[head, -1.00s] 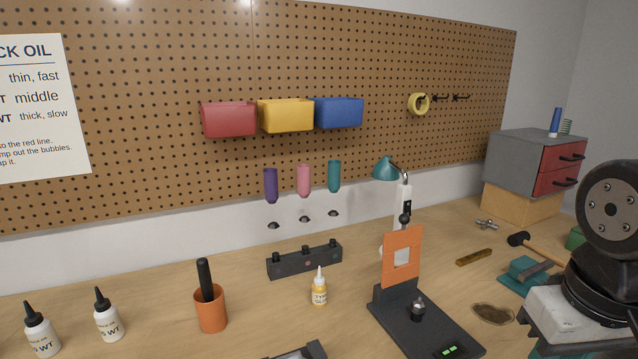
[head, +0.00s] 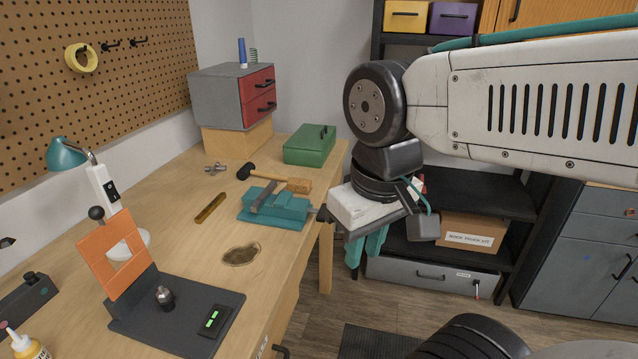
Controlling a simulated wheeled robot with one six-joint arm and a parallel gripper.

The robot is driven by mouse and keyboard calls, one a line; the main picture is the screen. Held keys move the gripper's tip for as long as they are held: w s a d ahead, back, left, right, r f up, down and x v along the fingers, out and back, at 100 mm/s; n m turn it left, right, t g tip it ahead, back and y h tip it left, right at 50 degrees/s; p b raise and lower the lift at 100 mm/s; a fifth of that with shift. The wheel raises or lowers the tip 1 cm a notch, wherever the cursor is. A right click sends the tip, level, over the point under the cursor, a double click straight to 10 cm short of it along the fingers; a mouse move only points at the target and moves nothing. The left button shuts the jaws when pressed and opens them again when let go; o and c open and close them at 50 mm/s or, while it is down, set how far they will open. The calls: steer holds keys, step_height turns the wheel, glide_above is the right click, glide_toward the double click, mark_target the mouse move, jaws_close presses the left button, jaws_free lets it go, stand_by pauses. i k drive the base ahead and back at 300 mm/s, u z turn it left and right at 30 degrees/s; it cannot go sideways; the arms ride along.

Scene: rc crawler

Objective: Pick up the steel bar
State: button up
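A dark grey bar (head: 264,196), which looks like the steel bar, lies slantwise on top of the teal vise (head: 285,211) on the workbench. Part of the vise sits below and beside it. My gripper (head: 365,254) hangs to the right of the bench edge, past the vise, with its teal fingers pointing down. It is apart from the bar. The fingers are small and partly hidden by the wrist, so I cannot tell their opening. Nothing is visible in them.
A wooden-handled mallet (head: 280,181) lies just behind the vise, with a green box (head: 310,145) beyond. A black stand with an orange plate (head: 115,255) is nearer. Shelves with a cardboard box (head: 470,236) stand right.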

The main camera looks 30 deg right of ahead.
mark_target(262, 198)
steer(key=z, duration=0.1)
steer(key=k, duration=1.2)
steer(key=z, duration=0.65)
steer(key=i, duration=0.55)
steer(key=z, duration=0.55)
steer(key=i, duration=0.7)
steer(key=u, duration=0.7)
steer(key=i, duration=0.8)
steer(key=u, duration=0.85)
